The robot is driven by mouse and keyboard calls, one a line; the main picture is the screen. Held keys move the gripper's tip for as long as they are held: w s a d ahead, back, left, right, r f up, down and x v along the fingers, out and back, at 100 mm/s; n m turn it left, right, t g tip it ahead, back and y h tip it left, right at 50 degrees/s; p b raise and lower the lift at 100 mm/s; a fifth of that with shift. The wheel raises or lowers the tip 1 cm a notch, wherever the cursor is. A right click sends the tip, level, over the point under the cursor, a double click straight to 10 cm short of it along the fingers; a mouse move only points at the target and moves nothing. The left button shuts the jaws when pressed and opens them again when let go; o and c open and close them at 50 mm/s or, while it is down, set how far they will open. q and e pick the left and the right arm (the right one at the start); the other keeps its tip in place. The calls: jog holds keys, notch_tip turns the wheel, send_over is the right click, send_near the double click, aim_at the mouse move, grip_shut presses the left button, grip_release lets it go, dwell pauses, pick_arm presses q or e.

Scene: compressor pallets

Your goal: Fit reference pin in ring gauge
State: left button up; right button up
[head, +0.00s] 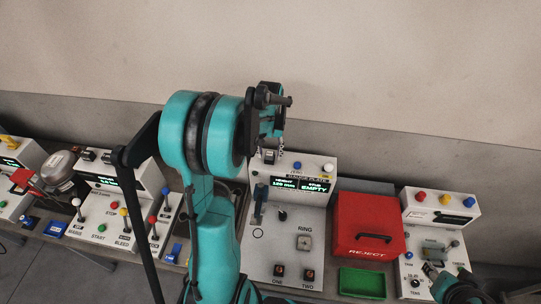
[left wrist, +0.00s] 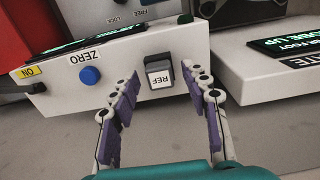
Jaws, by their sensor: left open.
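My left gripper (head: 272,112) is raised over the back of the console with the height and stub display. In the left wrist view my left gripper (left wrist: 162,88) is open and empty, its two purple-padded fingers apart. A grey square block marked REF (left wrist: 158,73) on the console front shows between the fingers; I cannot tell contact. No separate reference pin can be made out. A small pale square piece with a round centre (head: 304,242), under the RING label, looks like the ring gauge. My right gripper (head: 445,284) is at the lower right, its fingers unclear.
The console (head: 262,262) has switches and a blue ZERO button (left wrist: 90,75). To its right are a red REJECT box (head: 368,222) and a green tray (head: 361,282). Lever panels stand at left (head: 105,212), another console at far right (head: 440,205). A wall stands behind.

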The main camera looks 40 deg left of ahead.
aim_at(270, 154)
dwell(0.3)
pick_arm(q)
grip_shut()
jog(key=shift+r, duration=0.15)
jog(key=shift+r+p, duration=1.9)
jog(key=shift+r, duration=0.95)
